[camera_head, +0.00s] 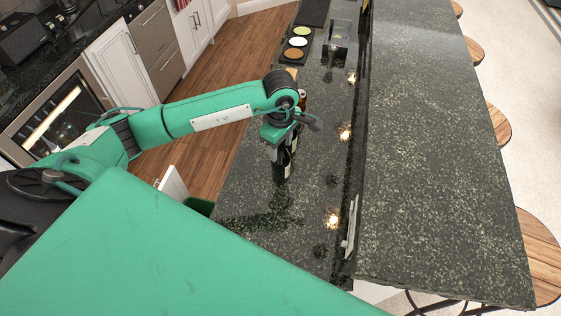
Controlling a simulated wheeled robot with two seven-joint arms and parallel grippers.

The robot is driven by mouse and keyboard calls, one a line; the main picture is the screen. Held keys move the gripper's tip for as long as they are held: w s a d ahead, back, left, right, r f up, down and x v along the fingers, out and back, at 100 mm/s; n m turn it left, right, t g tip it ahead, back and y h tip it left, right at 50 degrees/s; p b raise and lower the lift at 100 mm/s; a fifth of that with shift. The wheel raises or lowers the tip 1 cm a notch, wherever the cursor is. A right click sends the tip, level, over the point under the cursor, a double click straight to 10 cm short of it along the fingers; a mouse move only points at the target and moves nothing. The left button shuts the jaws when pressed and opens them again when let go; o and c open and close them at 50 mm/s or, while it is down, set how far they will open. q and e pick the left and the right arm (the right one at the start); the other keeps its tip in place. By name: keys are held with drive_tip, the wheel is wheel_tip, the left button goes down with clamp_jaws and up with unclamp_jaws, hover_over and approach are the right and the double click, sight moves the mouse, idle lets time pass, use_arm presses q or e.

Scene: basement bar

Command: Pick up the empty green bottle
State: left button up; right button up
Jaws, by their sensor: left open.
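My left gripper (281,146) is over the bottle's upper part, pointing down, and is open. The gripper hides the bottle's neck and top. I cannot tell whether the fingers touch the bottle, or whether it is empty. My right gripper is out of view.
An amber container (302,99) stands just behind my left wrist. A tray with round coloured dishes (296,43) lies farther back. A raised bar top (450,150) borders the counter on the right. The counter in front of the bottle is clear.

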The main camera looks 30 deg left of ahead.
use_arm(q)
clamp_jaws()
drive_tip(key=shift+r, duration=0.15)
